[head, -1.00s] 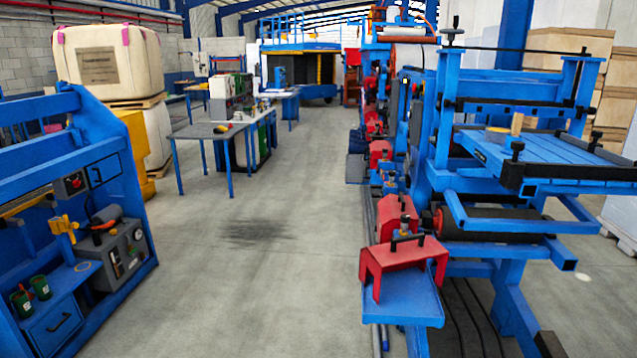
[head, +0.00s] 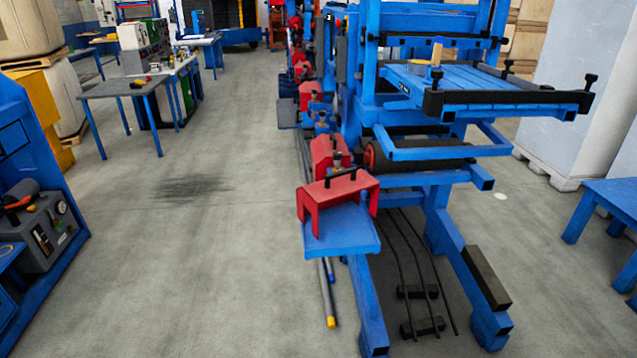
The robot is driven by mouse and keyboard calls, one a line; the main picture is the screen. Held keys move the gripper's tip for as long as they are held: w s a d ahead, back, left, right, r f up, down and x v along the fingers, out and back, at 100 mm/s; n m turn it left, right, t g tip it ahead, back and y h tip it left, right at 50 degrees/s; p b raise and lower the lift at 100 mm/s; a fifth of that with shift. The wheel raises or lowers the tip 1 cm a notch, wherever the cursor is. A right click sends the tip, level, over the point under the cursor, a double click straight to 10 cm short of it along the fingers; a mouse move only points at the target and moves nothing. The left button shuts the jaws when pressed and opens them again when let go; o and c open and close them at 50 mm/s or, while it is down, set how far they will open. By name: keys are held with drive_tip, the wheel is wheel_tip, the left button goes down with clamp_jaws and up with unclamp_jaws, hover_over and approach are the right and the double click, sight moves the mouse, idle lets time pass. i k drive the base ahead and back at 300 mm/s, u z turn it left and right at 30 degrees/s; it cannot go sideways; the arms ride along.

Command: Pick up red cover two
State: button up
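A red cover (head: 338,195) with a black handle on top sits on a small blue shelf (head: 345,235) at the near end of the blue machine. A second red cover (head: 332,152) stands just behind it, and more red covers (head: 309,95) line the machine further back. I see no label telling which is cover two. My gripper is not in the head view.
The blue machine frame (head: 440,207) fills the centre right, with dark cables and rods on the floor by it. A blue workbench (head: 20,130) stands at left, grey tables (head: 120,88) behind. A blue table (head: 615,200) is at right. The floor (head: 220,260) left of the machine is clear.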

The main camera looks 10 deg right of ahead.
sight(337, 188)
drive_tip(key=u, duration=4.75)
drive_tip(key=i, duration=0.1)
drive_tip(key=z, duration=3.2)
drive_tip(key=i, duration=0.95)
drive_tip(key=z, duration=0.05)
